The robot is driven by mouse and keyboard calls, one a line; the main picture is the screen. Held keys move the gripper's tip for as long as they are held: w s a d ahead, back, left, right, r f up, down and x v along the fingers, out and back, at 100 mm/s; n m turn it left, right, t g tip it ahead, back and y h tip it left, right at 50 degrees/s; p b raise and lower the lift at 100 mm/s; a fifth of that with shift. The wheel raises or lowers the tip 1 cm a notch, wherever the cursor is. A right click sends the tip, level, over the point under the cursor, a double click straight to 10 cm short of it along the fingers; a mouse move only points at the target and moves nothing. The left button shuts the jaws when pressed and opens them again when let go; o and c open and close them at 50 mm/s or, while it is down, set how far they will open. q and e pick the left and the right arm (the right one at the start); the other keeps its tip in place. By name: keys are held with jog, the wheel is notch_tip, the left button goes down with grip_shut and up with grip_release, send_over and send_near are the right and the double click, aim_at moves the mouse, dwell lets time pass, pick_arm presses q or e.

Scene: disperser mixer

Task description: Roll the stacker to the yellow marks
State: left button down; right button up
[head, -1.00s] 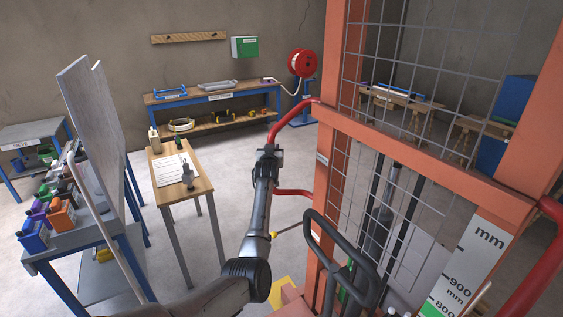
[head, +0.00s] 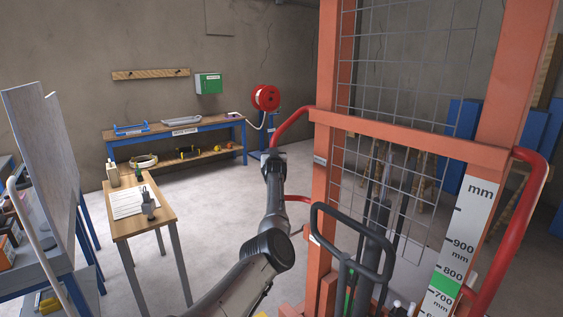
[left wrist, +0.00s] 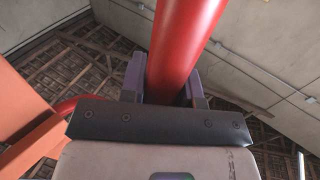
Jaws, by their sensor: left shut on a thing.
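The stacker is an orange frame (head: 410,142) with a wire mesh guard, a red handle on each side and a black loop handle (head: 352,236) in front. My left gripper (head: 273,153) is at the stacker's left red handle (head: 289,128). In the left wrist view its fingers (left wrist: 164,82) are shut around the red bar (left wrist: 185,35). The right red handle (head: 521,225) shows no gripper on it, and my right gripper is out of view. The yellow floor marks cannot be made out clearly; the stacker's base is mostly cut off below.
A small wooden table (head: 167,207) with a paper sheet stands left of the stacker. A grey board (head: 42,150) stands at far left. A blue workbench (head: 181,132) lines the back wall. Trestles and blue cabinets stand behind the stacker. Bare floor lies between workbench and stacker.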

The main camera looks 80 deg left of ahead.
pick_arm(q)
jog(key=shift+s+a+f, duration=0.1)
jog(key=shift+s, duration=0.15)
jog(key=c, duration=1.2)
grip_release()
jog(key=shift+s, duration=0.1)
jog(key=o, duration=0.4)
jog(key=shift+a, duration=0.15)
jog(key=shift+c, duration=0.2)
jog(key=s+d+p, duration=0.1)
jog(key=s+d, duration=0.1)
jog(key=d, duration=1.1)
jog(key=shift+d, duration=0.35)
